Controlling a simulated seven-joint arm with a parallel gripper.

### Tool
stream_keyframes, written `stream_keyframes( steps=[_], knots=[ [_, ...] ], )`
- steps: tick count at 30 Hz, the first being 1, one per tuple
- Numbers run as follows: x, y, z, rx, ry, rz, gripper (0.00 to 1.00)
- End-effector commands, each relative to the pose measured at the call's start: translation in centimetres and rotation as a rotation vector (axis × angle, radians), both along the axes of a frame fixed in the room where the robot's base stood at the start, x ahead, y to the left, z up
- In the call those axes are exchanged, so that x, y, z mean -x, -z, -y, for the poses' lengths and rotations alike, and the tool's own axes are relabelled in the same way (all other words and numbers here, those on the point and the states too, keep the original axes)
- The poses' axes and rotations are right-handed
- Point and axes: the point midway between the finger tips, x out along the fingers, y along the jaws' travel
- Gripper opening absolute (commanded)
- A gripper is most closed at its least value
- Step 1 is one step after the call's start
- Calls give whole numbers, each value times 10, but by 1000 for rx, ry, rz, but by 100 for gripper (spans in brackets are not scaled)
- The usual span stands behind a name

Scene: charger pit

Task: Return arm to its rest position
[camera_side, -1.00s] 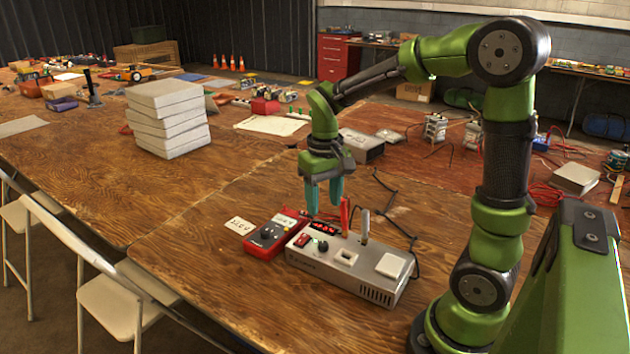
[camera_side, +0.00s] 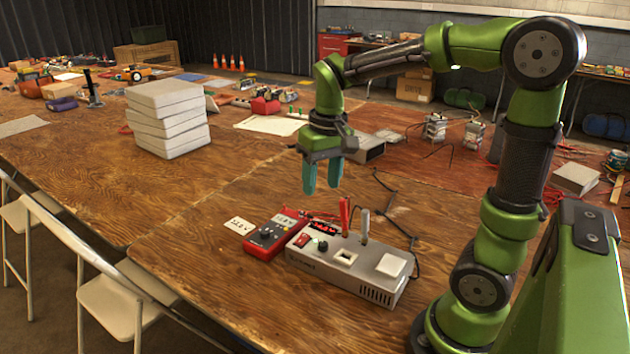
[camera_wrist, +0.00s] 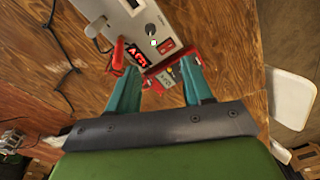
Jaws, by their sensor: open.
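My gripper (camera_side: 322,178) is open and empty, pointing down above the wooden table, behind and above the power supply box. Its two teal fingers also show in the wrist view (camera_wrist: 158,98), with a gap between them. The grey power supply box (camera_side: 350,268) sits on the table with a red lit display, a red switch and a black knob. A red plug (camera_side: 344,215) and a grey plug (camera_side: 364,225) stand upright at its back edge. The red multimeter (camera_side: 270,236) lies beside the box on its left.
A stack of pale blocks (camera_side: 168,118) stands further left on the table. A small white card (camera_side: 239,226) lies by the multimeter. A black cable (camera_side: 388,205) runs behind the box. White folding chairs (camera_side: 110,295) line the near edge.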

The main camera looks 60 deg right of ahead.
Motion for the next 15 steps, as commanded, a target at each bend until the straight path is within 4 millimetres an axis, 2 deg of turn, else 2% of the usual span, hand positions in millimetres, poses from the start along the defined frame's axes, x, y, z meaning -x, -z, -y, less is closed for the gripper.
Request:
stream_keyframes(
  steps=[9,15],
  knots=[
    [54,-13,-69,-99,-22,369,50],
    [82,-18,-91,-134,-48,511,50]
  ],
)
